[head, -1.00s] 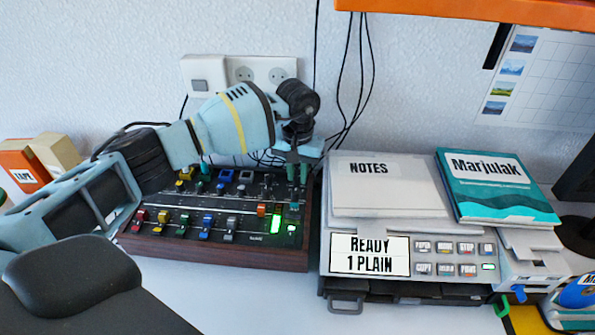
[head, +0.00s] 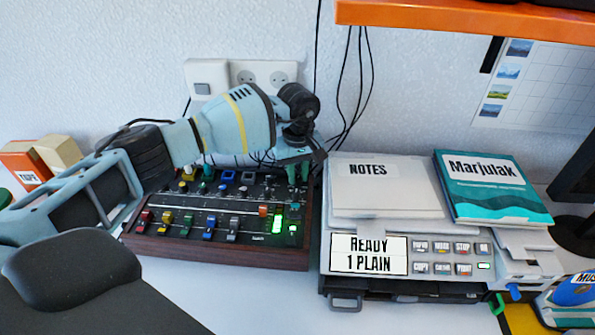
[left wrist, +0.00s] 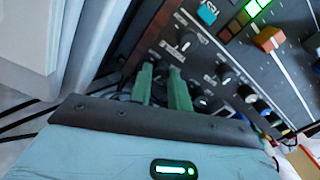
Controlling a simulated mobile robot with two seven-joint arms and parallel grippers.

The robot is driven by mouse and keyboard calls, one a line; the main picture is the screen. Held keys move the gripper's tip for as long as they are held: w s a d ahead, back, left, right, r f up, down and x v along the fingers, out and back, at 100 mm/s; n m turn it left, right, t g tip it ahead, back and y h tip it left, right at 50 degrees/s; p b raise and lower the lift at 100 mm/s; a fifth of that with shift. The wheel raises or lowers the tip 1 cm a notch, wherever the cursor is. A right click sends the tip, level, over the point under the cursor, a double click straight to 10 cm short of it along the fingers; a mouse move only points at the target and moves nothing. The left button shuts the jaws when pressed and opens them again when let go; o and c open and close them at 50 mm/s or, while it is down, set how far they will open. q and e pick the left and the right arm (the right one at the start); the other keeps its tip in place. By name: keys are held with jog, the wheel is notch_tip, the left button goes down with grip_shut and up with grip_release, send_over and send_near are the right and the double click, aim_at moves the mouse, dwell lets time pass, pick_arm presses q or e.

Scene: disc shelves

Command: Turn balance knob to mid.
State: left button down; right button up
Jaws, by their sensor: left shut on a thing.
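The mixer (head: 215,252) is a dark panel in a wooden case, with coloured sliders, small knobs and lit green lights. My left gripper (head: 298,172) reaches down onto its far right corner in the head view. In the left wrist view its two green fingers (left wrist: 163,90) are shut on a small dark knob at the panel. The fingers hide most of that knob, so its pointer and label cannot be read. Other black knobs with white marks, such as one beside the fingers (left wrist: 224,76), stand close by. My right gripper is not in view.
A grey machine (head: 450,258) reading "READY 1 PLAIN" stands close right of the mixer, with a notes stack (head: 385,190) and a teal book (head: 495,205) on top. Wall sockets (head: 264,74) and hanging cables are behind. An orange shelf (head: 450,18) overhangs at upper right.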

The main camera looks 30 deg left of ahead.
pick_arm(q)
jog(key=shift+r+n, duration=0.1)
jog(key=shift+n, duration=0.5)
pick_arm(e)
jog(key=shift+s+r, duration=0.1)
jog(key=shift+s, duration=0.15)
pick_arm(q)
jog(key=c, duration=1.3)
grip_release()
